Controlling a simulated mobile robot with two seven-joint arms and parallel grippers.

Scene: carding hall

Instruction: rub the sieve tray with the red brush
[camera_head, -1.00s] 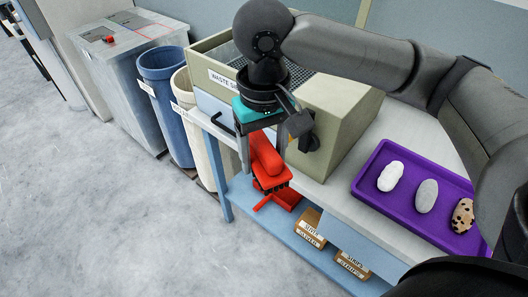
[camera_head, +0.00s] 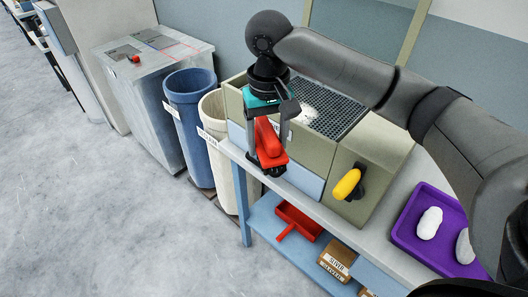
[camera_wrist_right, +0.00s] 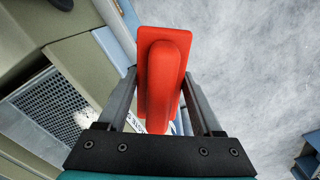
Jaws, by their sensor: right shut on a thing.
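The sieve tray (camera_head: 345,118) is a dark mesh set in the top of a beige box on the bench, with white fluff (camera_head: 309,108) on it. My right gripper (camera_head: 267,150) is shut on the red brush (camera_head: 268,138). It holds the brush in front of the box's left part, apart from the mesh. The right wrist view shows the brush (camera_wrist_right: 160,80) between the two fingers, with the mesh (camera_wrist_right: 45,108) off to the left. Part of the mesh is hidden behind my right arm. My left gripper is not in view.
A yellow handle (camera_head: 347,184) sticks out of the box front. A purple tray (camera_head: 403,235) with rounded pieces lies at the right. A blue bin (camera_head: 190,105) and a cream bin (camera_head: 222,165) stand left. A red pan (camera_head: 300,220) and cartons (camera_head: 337,259) are on the lower shelf.

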